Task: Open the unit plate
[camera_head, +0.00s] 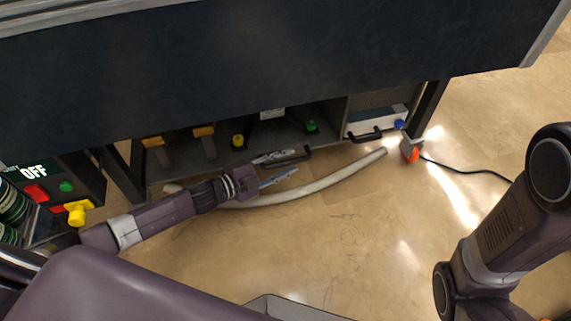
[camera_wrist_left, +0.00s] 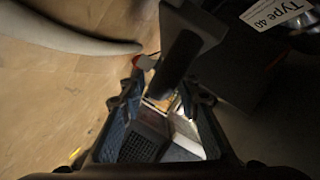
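A dark unit (camera_head: 323,118) with a low open compartment stands under a large dark panel. A black handle (camera_head: 290,158) projects from its lower front. My left gripper (camera_head: 275,168) is at this handle, with its fingers spread apart. In the left wrist view, a dark bar (camera_wrist_left: 181,52), likely the handle, lies just beyond and partly between the open fingers (camera_wrist_left: 163,88). I cannot tell whether they touch it. Which surface is the unit plate is not clear. My right gripper is out of sight; only my right arm shows in the head view.
A pale hose (camera_head: 320,185) lies on the floor below the unit. A white box (camera_head: 375,120) with a black handle (camera_head: 364,135) is at the right. A control box with an "OFF" display (camera_head: 34,173) stands left. The floor in front is mostly clear.

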